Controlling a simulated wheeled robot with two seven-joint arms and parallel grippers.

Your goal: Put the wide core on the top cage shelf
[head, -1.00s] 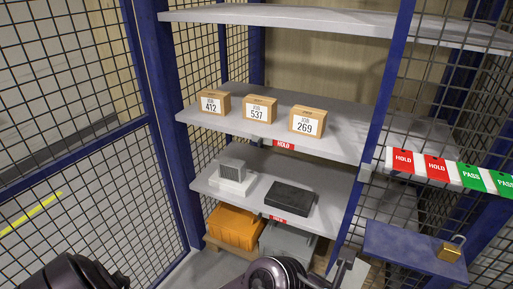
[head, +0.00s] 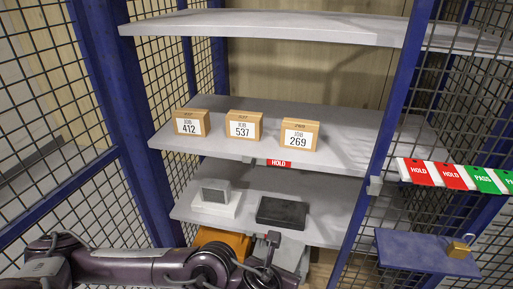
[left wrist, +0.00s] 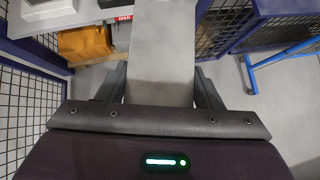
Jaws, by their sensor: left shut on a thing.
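My left gripper (left wrist: 160,92) is shut on a wide, flat-faced grey block (left wrist: 162,45), which I take for the wide core. The block sticks out ahead between the fingers in the left wrist view. In the head view my left arm crosses the lower left, and the left gripper (head: 268,262) is low in front of the cage, below the shelves. The held block is not clear there. The top cage shelf (head: 265,27) is the grey board at the top of the head view, high above the gripper; no object shows on it. My right gripper is out of view.
The middle shelf (head: 350,135) holds boxes 412 (head: 190,123), 537 (head: 243,126) and 269 (head: 299,135). The lower shelf holds a finned grey block (head: 215,194) and a dark block (head: 281,212). A blue post (head: 383,120) and mesh flank the opening. A padlock (head: 459,248) sits on a blue ledge.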

